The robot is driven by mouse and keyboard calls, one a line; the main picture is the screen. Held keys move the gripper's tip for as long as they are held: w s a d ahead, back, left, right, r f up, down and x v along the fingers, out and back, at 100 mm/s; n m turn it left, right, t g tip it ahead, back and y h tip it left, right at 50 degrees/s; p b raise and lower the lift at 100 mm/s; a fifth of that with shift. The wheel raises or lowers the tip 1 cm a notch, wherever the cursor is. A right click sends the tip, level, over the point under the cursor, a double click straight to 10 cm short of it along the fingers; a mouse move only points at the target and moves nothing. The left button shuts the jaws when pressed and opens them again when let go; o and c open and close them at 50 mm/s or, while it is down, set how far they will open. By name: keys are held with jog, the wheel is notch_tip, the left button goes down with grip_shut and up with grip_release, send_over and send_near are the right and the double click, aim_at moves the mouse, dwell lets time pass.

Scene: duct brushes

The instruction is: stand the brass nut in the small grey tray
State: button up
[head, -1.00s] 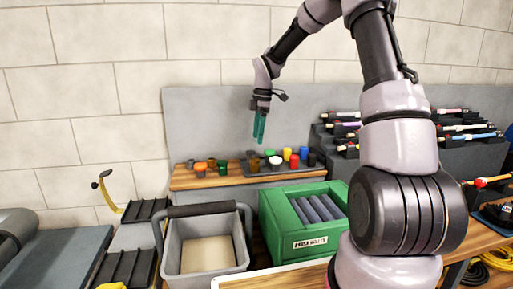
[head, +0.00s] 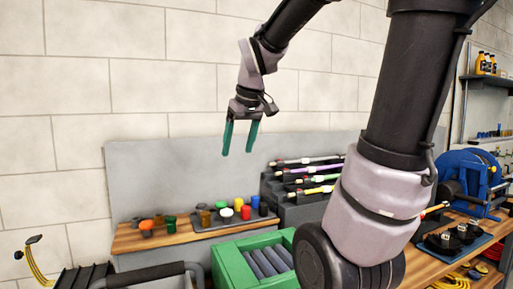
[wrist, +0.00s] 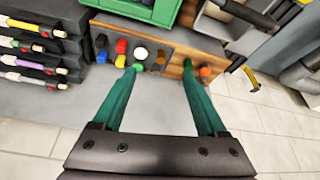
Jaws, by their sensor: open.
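My gripper (head: 238,150) is open and empty, its two green fingers spread in the air above the wooden shelf. It also shows in the wrist view (wrist: 162,70), fingers reaching toward the shelf. A small grey tray (head: 228,226) lies on the shelf and holds several coloured pieces, among them a white one, a yellow one, a red one and a black one. Brownish pieces (head: 204,214) stand at its left end; I cannot tell whether one is the brass nut. They also show in the wrist view (wrist: 160,59), between the fingertips in the picture.
Orange piece (head: 146,228) and green piece (head: 170,224) stand on the shelf left of the tray. A green box (head: 228,268) stands in front. A dark rack (head: 290,190) with coloured brushes is to the right. A grey panel (head: 150,180) stands behind.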

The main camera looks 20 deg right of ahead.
jog(key=s+d+m+t+y, duration=0.1)
jog(key=s+m+t, duration=0.1)
jog(key=s+m, duration=0.4)
jog(key=s, duration=0.3)
jog(key=shift+s+r+m, duration=0.15)
jog(key=shift+r+m, duration=0.15)
jog(key=shift+d, duration=0.1)
jog(key=shift+c, duration=0.3)
dwell(0.5)
